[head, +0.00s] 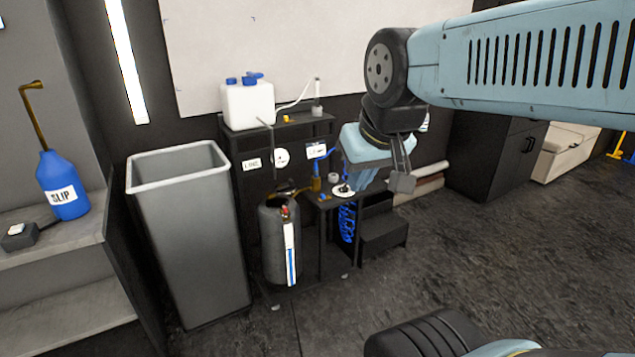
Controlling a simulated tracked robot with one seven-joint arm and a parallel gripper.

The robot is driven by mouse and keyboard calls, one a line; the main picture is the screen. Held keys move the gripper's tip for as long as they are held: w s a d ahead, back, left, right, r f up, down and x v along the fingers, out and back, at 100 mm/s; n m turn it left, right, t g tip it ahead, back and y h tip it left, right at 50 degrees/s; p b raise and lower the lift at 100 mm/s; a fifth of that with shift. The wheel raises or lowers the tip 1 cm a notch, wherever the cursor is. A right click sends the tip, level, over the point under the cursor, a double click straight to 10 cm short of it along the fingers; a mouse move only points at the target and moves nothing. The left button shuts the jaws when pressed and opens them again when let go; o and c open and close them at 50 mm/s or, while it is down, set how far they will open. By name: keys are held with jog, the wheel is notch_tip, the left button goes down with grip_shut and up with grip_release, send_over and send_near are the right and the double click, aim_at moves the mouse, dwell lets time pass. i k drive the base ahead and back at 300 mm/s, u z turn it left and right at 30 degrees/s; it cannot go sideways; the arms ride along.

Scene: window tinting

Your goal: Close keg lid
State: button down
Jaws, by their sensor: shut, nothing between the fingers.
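The keg (272,240) is a dark upright cylinder on the lower part of a black cart, with a white and blue strip down its front. Fittings with a red part sit at its top. The lid at the keg's top is too small to make out, so I cannot tell whether it is open. My gripper (402,178) is shut and empty. It hangs to the right of the keg and higher in the picture, apart from it, by the cart's right side.
The black cart (312,235) carries a white jug (247,104) on its top shelf and a coiled blue hose (347,222). A tall grey bin (190,235) stands left of the keg. A shelf at far left holds a blue SLIP bottle (61,185).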

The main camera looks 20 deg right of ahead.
aim_at(288, 188)
jog(key=z, duration=0.15)
jog(key=i, duration=1.75)
jog(key=z, duration=0.1)
